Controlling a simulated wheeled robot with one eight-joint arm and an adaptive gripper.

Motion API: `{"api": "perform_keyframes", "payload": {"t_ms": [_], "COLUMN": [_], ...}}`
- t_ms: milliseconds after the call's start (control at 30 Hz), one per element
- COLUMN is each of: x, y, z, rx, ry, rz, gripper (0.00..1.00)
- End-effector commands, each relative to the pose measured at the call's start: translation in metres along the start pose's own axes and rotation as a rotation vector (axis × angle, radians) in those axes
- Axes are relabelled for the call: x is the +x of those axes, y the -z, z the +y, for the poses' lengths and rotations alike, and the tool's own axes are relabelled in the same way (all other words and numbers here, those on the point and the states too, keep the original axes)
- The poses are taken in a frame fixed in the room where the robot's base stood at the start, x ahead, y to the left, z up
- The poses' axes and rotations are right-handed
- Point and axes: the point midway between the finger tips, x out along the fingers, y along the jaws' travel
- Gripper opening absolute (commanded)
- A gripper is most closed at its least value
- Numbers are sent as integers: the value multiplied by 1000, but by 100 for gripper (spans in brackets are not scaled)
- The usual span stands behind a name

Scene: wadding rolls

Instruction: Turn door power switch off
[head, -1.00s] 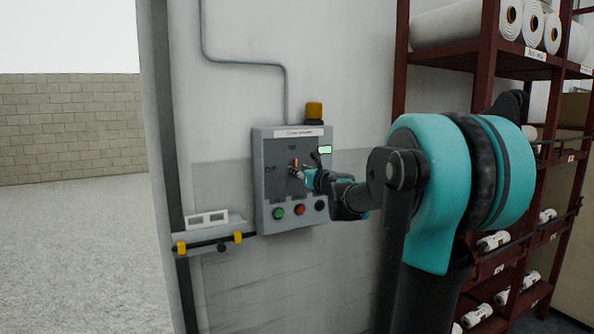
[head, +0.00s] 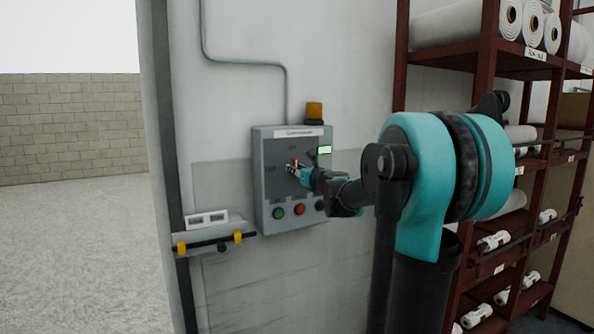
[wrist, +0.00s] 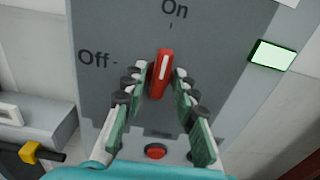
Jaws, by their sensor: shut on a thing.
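The door power switch is a red handle (wrist: 161,74) with a white stripe on a grey control box (head: 263,205). In the wrist view the handle stands nearly upright, pointing toward the "On" label (wrist: 175,9); the "Off" label (wrist: 93,58) is to its left. My gripper (wrist: 161,80) has one finger on each side of the handle and is shut on it. In the head view my gripper (head: 297,169) is at the front of the box and partly covers the handle. A green lit display (wrist: 273,56) is to the right of the handle.
Green (head: 278,212) and red (head: 299,210) buttons sit low on the box, with a dark one beside them. An amber lamp (head: 314,111) tops it. A dark red rack (head: 485,95) of white rolls stands right.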

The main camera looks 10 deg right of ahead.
Motion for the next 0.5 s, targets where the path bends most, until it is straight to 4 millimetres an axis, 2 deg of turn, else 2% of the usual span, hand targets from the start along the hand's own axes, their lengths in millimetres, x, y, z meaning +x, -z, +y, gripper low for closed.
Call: {"api": "perform_keyframes", "payload": {"t_ms": [267, 500], "x": [0, 0], "y": [0, 0], "z": [0, 1], "rx": [-84, -265], "ry": [0, 0], "rz": [0, 0], "gripper": [0, 0]}}
